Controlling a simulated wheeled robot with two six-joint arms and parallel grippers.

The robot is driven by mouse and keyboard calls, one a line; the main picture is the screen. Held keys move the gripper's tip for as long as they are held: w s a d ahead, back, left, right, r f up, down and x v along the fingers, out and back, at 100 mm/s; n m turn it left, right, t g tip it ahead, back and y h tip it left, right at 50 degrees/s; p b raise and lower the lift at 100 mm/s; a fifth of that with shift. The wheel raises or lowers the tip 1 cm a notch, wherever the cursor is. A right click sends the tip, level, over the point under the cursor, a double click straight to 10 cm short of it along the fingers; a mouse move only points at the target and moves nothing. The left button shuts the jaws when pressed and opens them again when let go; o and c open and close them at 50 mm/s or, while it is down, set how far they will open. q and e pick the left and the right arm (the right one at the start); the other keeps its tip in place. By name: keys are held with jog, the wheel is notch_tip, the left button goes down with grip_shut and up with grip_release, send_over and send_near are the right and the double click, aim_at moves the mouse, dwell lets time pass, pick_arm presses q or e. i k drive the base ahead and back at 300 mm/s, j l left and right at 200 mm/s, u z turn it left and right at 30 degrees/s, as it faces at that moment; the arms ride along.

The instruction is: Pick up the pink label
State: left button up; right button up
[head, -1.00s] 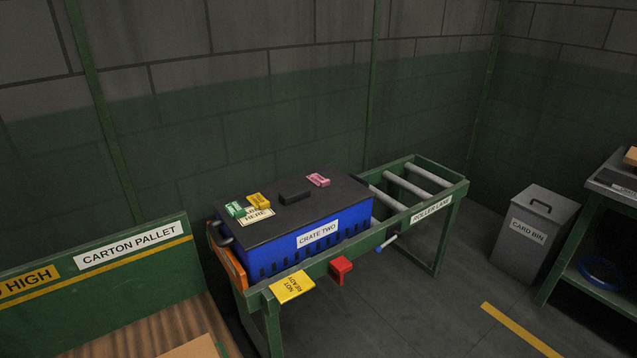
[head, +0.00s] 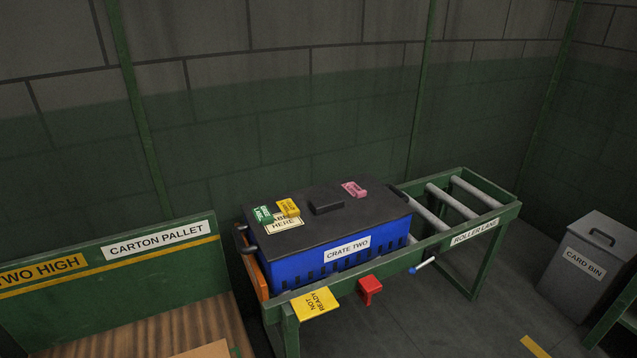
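The pink label (head: 354,189) lies on the dark lid (head: 357,210) of the blue crate marked CRATE TWO (head: 318,266), towards the lid's back right. A black block-shaped handle (head: 326,204) is on the lid to its left. A green label (head: 263,214) and a yellow label (head: 288,207) lie at the lid's left, by a cream patch with the word HERE (head: 284,224). Neither of my grippers is in the head view.
The crate sits on the green roller lane (head: 478,231), with bare rollers to its right. A yellow NOT READY tag (head: 314,304), a red block (head: 370,286) and a blue-tipped lever (head: 421,265) are at its front. The carton pallet (head: 110,262) stands left, the card bin (head: 591,266) right.

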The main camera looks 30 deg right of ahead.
aim_at(352, 188)
jog(key=i+l+u, duration=0.15)
jog(key=l, duration=0.45)
jog(key=i+l+u, duration=0.15)
jog(key=l, duration=0.5)
jog(key=i+l+u, duration=0.15)
jog(key=l, duration=0.45)
jog(key=l+u, duration=0.2)
jog(key=l, duration=0.45)
